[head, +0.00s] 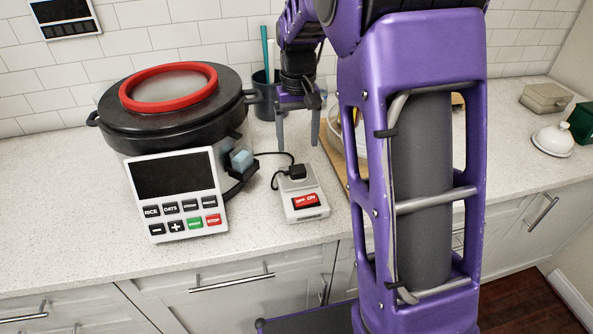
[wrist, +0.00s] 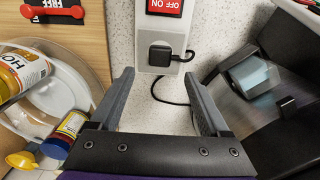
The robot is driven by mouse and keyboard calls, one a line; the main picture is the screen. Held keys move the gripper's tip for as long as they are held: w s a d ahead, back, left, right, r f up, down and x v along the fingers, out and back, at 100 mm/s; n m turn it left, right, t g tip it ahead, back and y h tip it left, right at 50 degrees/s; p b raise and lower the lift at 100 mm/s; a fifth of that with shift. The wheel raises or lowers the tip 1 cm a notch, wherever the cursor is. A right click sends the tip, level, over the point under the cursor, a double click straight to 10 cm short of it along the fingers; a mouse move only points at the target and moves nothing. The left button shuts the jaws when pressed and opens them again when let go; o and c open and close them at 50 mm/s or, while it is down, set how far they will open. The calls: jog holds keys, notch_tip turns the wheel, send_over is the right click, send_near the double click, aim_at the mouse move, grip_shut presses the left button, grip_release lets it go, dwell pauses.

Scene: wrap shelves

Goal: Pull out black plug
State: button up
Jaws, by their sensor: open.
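The black plug (head: 297,171) sits in a white power outlet box (head: 304,204) with a red OFF/ON switch on the counter. In the wrist view the black plug (wrist: 160,54) is seated in the white box (wrist: 143,32), with its cord leaving to the right and curling behind. My gripper (head: 298,143) points down at the back of the box. In the wrist view my gripper (wrist: 160,85) is open and empty, its fingers apart on either side below the plug, not touching it.
A rice cooker (head: 173,168) with a red-ringed lid stands left of the box. A wooden board (wrist: 70,27) with a glass bowl (wrist: 60,90) and bottles lies on the other side. A dark cup (head: 265,95) stands behind. Bare counter lies in front of the box.

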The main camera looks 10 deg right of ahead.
aim_at(295, 169)
notch_tip(295, 169, down, 8)
jog(key=b, duration=0.3)
jog(key=shift+f, duration=0.1)
dwell(0.5)
jog(key=shift+s+a+f, duration=0.1)
jog(key=shift+a, duration=0.4)
dwell(0.6)
jog(key=shift+d, duration=0.1)
grip_shut()
dwell(0.4)
jog(key=shift+r+p, duration=1.45)
jog(key=shift+r, duration=1.75)
